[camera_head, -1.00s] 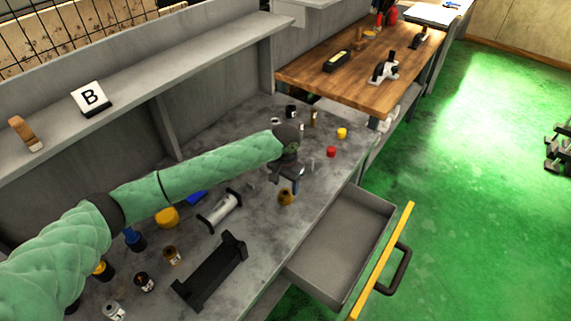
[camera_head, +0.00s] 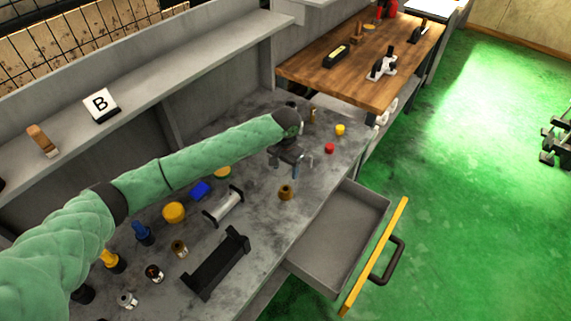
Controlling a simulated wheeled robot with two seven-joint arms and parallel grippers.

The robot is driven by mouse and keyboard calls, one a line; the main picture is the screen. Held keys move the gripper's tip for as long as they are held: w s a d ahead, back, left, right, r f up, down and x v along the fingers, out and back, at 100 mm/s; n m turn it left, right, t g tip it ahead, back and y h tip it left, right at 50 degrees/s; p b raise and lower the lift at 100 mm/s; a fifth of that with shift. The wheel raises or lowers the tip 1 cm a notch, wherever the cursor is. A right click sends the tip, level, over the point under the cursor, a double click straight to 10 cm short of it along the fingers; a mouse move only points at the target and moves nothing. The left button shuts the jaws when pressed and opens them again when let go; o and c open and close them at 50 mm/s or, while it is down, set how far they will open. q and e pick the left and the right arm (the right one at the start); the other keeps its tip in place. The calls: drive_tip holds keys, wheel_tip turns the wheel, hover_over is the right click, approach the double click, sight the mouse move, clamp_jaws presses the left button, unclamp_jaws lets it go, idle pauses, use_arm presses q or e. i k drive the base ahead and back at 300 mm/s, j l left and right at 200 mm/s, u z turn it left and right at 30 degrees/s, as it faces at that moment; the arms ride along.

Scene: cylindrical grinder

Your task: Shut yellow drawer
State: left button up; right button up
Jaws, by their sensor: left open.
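The yellow drawer (camera_head: 376,255) is pulled out from the front of the grey workbench, with its yellow front edge and dark handle (camera_head: 388,262) over the green floor. Its grey inside (camera_head: 335,243) looks empty. My left gripper (camera_head: 285,172) is open above the bench top, behind and to the left of the drawer, apart from it. A brown ring-like part (camera_head: 286,192) stands on the bench just below the gripper. My right gripper is not in view.
The bench (camera_head: 262,243) carries a black cradle (camera_head: 217,265), a metal cylinder (camera_head: 223,206), a yellow part (camera_head: 174,212) and several small bottles. A wooden table (camera_head: 362,75) stands behind. The green floor (camera_head: 460,220) right of the drawer is clear.

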sight(326, 256)
drive_tip(key=k+l, duration=0.15)
drive_tip(key=k, duration=0.35)
drive_tip(key=k+l, duration=0.1)
drive_tip(key=k, duration=0.4)
